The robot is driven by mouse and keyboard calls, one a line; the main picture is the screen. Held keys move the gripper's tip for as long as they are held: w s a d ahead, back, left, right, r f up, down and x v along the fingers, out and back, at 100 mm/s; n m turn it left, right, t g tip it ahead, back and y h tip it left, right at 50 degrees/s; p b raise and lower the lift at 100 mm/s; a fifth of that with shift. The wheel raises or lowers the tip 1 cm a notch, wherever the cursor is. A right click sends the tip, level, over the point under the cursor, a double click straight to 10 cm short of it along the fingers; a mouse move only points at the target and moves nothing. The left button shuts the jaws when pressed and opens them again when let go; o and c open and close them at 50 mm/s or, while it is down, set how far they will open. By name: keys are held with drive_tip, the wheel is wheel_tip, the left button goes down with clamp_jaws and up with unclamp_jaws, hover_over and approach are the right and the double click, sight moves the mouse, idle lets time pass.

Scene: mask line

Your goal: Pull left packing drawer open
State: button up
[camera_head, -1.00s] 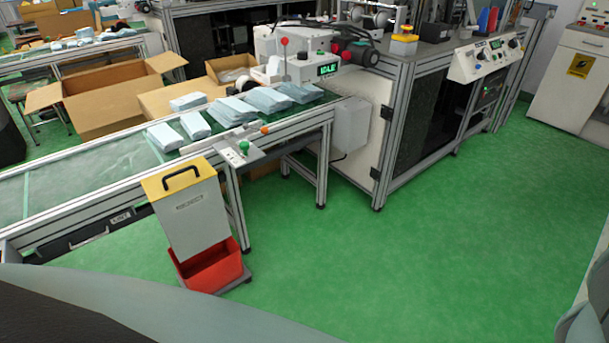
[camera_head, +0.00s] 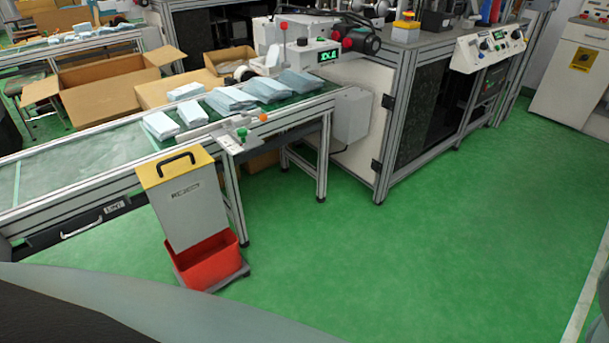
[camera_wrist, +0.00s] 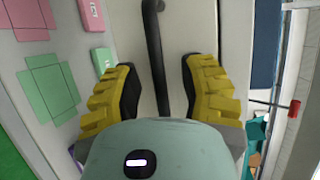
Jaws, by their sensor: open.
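In the wrist view, my gripper (camera_wrist: 160,92) is open, with yellow ribbed fingers and dark pads. A long dark bar handle (camera_wrist: 155,45) on a pale panel (camera_wrist: 132,38) runs between the fingers, with a gap on each side. The bar's lower end is hidden behind my gripper's body. I cannot tell whether this panel is the left packing drawer's front. The head view does not show my gripper. There, a dark drawer (camera_head: 50,238) with a light handle and a small label sits under the conveyor at left, and looks closed.
A grey bin with a yellow lid (camera_head: 176,165) and red tray (camera_head: 208,262) stands by the conveyor (camera_head: 90,160). Mask stacks (camera_head: 230,99) lie on the belt. Green floor (camera_head: 400,260) is clear at centre right. Pink and green patches (camera_wrist: 48,92) lie left of the panel.

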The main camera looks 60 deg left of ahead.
drive_tip(key=shift+c, duration=0.2)
clamp_jaws()
drive_tip(key=shift+a, duration=0.2)
drive_tip(key=s+a+p, duration=0.2)
drive_tip(key=a+p, duration=0.4)
drive_tip(key=a, duration=2)
drive_tip(key=shift+a+p, duration=0.2)
drive_tip(key=shift+p, duration=0.15)
drive_tip(key=shift+o, duration=0.2)
unclamp_jaws()
